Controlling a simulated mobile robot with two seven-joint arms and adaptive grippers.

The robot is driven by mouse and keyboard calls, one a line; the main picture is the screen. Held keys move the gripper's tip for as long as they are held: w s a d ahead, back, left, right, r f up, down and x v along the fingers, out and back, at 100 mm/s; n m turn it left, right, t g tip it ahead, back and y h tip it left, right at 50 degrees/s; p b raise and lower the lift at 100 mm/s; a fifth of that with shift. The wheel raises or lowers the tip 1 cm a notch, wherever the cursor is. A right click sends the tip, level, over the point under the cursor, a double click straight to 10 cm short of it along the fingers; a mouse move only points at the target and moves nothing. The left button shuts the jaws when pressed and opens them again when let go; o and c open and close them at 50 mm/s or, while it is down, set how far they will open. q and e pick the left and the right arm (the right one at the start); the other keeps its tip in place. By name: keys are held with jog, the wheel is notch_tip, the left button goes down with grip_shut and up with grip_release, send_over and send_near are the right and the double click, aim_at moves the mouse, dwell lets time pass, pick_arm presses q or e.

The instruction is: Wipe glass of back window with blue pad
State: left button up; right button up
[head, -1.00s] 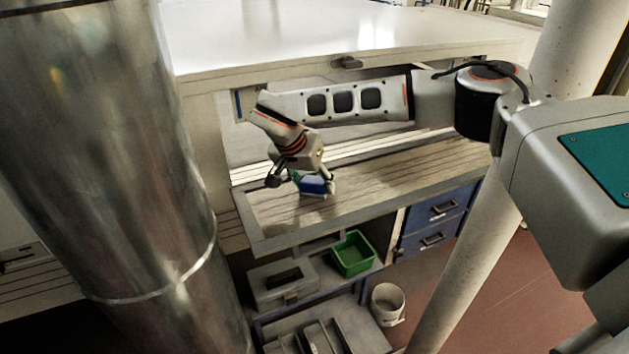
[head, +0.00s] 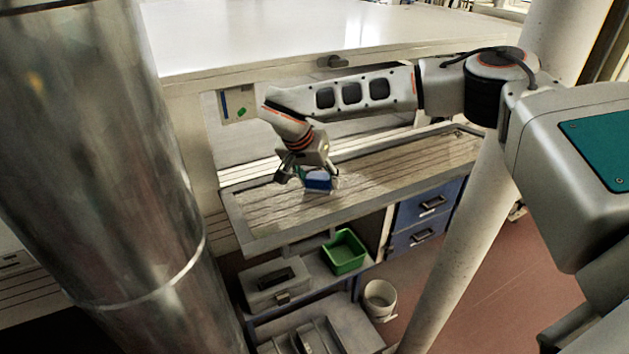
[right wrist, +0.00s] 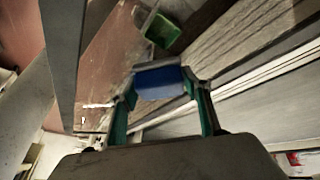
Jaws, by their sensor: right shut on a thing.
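My right gripper (head: 308,177) is shut on the blue pad (head: 318,180). The pad is low over a framed panel (head: 237,232) with a lined, greyish surface, left of its middle. I cannot tell whether it touches the surface, or whether this panel is the back window's glass. In the right wrist view the blue pad (right wrist: 160,82) sits between the green-sided fingers of the right gripper (right wrist: 160,90). My left gripper is not in view.
A white hood top (head: 330,35) stands behind my arm. Below the panel are a green bin (head: 345,252), a grey box (head: 272,285) and blue drawers (head: 425,220). A white bucket (head: 380,300) stands on the floor. A metal duct (head: 110,150) and a pale post (head: 465,230) flank the workspace.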

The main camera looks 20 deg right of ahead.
aim_at(312, 195)
jog(key=shift+w+d+f, duration=0.1)
jog(key=shift+d+f, duration=0.05)
jog(key=shift+d, duration=1.55)
jog(key=shift+w+d+f, duration=0.1)
jog(key=shift+d, duration=1.6)
